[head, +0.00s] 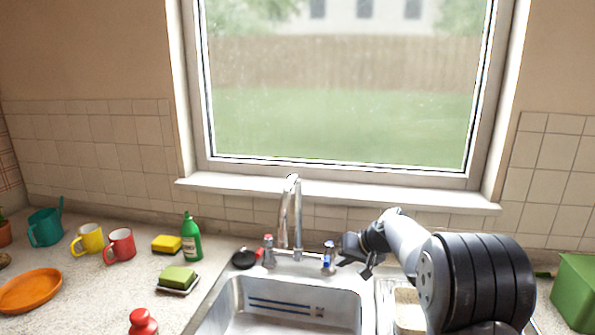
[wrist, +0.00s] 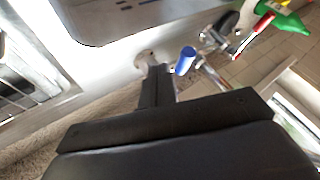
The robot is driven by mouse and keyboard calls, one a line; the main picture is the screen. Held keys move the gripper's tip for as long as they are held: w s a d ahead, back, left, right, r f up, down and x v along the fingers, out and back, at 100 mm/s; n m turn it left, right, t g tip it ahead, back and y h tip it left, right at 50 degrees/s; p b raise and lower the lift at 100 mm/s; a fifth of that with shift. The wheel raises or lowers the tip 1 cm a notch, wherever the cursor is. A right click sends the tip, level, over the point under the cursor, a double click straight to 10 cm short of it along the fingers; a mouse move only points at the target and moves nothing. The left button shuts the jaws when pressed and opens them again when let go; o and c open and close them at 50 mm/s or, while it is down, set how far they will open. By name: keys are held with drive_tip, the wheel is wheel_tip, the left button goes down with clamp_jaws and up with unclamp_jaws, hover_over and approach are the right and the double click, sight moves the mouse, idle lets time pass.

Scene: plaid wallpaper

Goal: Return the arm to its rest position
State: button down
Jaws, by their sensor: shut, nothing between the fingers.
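My arm reaches in from the lower right of the head view, over the right side of the sink. My gripper (head: 366,262) is beside the blue-marked tap handle (head: 329,256), at its right. In the wrist view my gripper (wrist: 158,75) shows as dark fingers close together, with nothing seen between them. The blue handle (wrist: 185,61) appears just beyond the fingertips; I cannot tell whether they touch it.
The metal sink (head: 285,318) has a tall faucet (head: 291,215) and a red-marked handle (head: 268,250). A green bottle (head: 191,240), red mug (head: 120,246), yellow mug (head: 88,239) and orange plate (head: 30,290) stand left. A green box (head: 574,290) is at right.

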drive_tip(key=w+d+n+g+y+p, duration=0.1)
drive_tip(key=w+d+n+g+p, duration=0.1)
drive_tip(key=d+n+g+p, duration=0.1)
drive_tip(key=shift+w+d+f+n+y+p, duration=0.35)
drive_tip(key=shift+d+n+p, duration=0.75)
drive_tip(key=shift+d, duration=0.7)
drive_tip(key=shift+r, duration=0.1)
